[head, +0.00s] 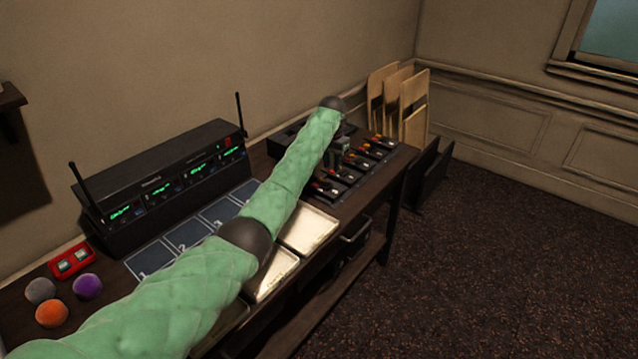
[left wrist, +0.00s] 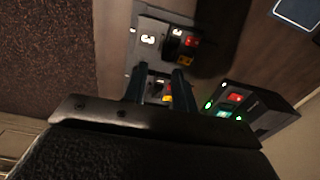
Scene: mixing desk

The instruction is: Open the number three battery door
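My left arm reaches across the desk in the head view, and its gripper (head: 342,146) is over the row of small dark battery units (head: 357,160) at the desk's far end. In the left wrist view, the two dark fingers (left wrist: 160,76) stand apart, with a gap between their tips. A grey unit with a white label that looks like a 3 (left wrist: 148,39) lies just beyond the fingertips. Another unit with yellow and red parts (left wrist: 167,98) shows between the fingers, partly hidden by them. I cannot tell whether the fingers touch either one. My right gripper is not in view.
A black receiver rack (head: 165,185) with two antennas stands along the wall. Numbered blue pads (head: 150,262) and pale trays (head: 308,230) lie before it. Coloured balls (head: 52,313) and a red device (head: 72,261) are at left. Wooden panels (head: 414,105) stand behind the units.

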